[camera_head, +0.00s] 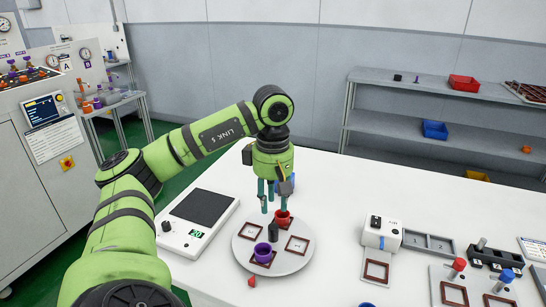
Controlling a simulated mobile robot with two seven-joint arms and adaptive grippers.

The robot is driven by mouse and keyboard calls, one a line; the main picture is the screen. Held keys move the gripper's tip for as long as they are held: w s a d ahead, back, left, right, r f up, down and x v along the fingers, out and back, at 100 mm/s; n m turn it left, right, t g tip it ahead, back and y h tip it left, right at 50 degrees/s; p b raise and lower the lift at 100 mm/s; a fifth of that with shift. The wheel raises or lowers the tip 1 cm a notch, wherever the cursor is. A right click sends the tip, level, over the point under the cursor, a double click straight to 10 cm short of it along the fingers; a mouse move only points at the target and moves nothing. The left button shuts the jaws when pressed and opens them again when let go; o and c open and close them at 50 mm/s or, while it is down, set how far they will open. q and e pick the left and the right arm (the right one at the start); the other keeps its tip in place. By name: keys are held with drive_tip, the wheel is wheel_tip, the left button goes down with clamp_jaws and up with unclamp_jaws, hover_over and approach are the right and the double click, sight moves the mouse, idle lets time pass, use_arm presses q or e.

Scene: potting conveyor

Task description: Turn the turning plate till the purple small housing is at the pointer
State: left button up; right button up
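The round grey turning plate (242,246) lies on the white table. The purple small housing (262,253) stands on its front part, on a dark red square frame. A red pointer (252,281) lies just off the plate's front edge, a little left of the purple housing. A red housing (283,218) stands at the plate's back, and a dark post (273,232) rises near the middle. My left gripper (274,210) hangs over the plate's back, its fingers apart, one close to the red housing; contact cannot be told. My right gripper is not in view.
A scale (196,218) stands left of the plate. A blue object (286,187) is partly hidden behind my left gripper. A white device (382,233), frames and red and blue handled tools are at the right. The table between plate and device is clear.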

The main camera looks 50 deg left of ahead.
use_arm(q)
drive_tip(key=shift+r, duration=1.4)
